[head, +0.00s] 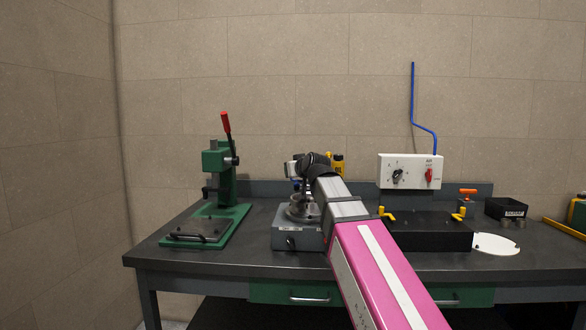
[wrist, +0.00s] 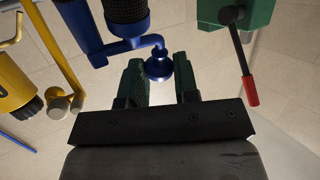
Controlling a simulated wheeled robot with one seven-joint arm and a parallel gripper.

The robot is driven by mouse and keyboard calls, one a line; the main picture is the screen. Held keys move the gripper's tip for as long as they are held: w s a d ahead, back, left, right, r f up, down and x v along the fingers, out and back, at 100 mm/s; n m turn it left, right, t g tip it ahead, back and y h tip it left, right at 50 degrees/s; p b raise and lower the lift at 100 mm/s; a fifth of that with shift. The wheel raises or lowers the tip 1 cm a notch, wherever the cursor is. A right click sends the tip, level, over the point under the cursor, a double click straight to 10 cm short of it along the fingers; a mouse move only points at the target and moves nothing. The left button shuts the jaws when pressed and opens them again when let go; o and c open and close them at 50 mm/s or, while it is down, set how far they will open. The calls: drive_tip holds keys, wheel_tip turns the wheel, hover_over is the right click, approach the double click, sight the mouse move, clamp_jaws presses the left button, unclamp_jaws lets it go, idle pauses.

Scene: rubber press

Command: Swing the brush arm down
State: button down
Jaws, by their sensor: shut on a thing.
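In the wrist view the green-fingered gripper (wrist: 160,74) is shut on a round blue knob (wrist: 158,63). The knob sits at the end of a bent blue rod, part of the blue brush arm (wrist: 125,45) with its dark cylinders. In the head view my gripper is small and dark, above the grey machine (head: 297,237) in the middle of the bench. My wrist and forearm hide much of that machine and nearly all of the brush arm. The brush arm's angle cannot be told clearly.
A green press (head: 221,178) with a red-tipped lever stands at left; it also shows in the wrist view (wrist: 242,45). A yellow part (wrist: 15,90) is close by in the wrist view. Right of my arm are a black block (head: 425,230) with yellow clamps and a white control box (head: 410,171).

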drive_tip(key=shift+f, duration=0.1)
idle(0.3)
drive_tip(key=c, duration=0.9)
unclamp_jaws()
drive_tip(key=v, duration=1.1)
drive_tip(key=shift+f, duration=0.1)
